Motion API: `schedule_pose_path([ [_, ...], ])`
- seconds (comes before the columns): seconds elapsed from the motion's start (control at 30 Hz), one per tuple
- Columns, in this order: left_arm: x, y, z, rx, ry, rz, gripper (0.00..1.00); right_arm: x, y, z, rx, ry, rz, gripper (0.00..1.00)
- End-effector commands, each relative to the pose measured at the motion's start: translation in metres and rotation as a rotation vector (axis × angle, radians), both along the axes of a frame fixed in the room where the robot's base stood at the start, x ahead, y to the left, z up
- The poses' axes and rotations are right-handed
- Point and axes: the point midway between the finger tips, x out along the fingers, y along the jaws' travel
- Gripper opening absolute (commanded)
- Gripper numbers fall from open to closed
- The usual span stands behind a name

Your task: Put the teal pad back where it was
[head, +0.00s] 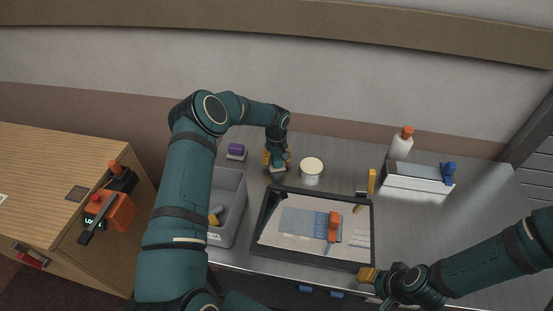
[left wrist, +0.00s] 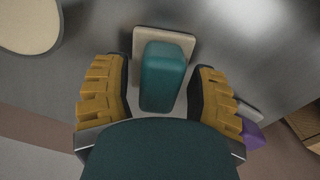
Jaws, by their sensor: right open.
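The teal pad (left wrist: 163,75) shows in the left wrist view, over a beige square plate (left wrist: 178,38). My left gripper (left wrist: 160,95) is open, with one yellow finger on each side of the pad and a gap showing on both sides. In the head view my left gripper (head: 277,158) points down at the back of the metal counter and covers most of the pad. My right gripper (head: 368,275) is open at the front edge of the black-framed tray (head: 257,226).
A round cream-topped tub (head: 312,166) stands just right of my left gripper. A purple pad (head: 236,149) lies to its left. A grey bin (head: 229,185) is in front. A white bottle (head: 401,147) and a white box (head: 415,182) stand at the right.

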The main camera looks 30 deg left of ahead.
Motion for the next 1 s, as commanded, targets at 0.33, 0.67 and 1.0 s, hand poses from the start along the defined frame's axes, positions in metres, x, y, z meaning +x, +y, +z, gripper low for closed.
schedule_pose_path([
  [0.33, 0.001, 0.0, 0.021, 0.002, -0.004, 0.0, 0.58, 0.0, 0.0, 0.001, 0.0, 0.0, 0.0, 0.47],
  [0.67, 0.001, 0.0, 0.086, 0.002, -0.004, 0.0, 0.58, 0.0, 0.0, 0.002, 0.0, 0.0, 0.0, 0.47],
  [1.0, 0.0, 0.0, 0.119, 0.001, 0.001, 0.0, 0.58, 0.0, 0.0, 0.002, 0.001, 0.0, 0.0, 0.47],
])
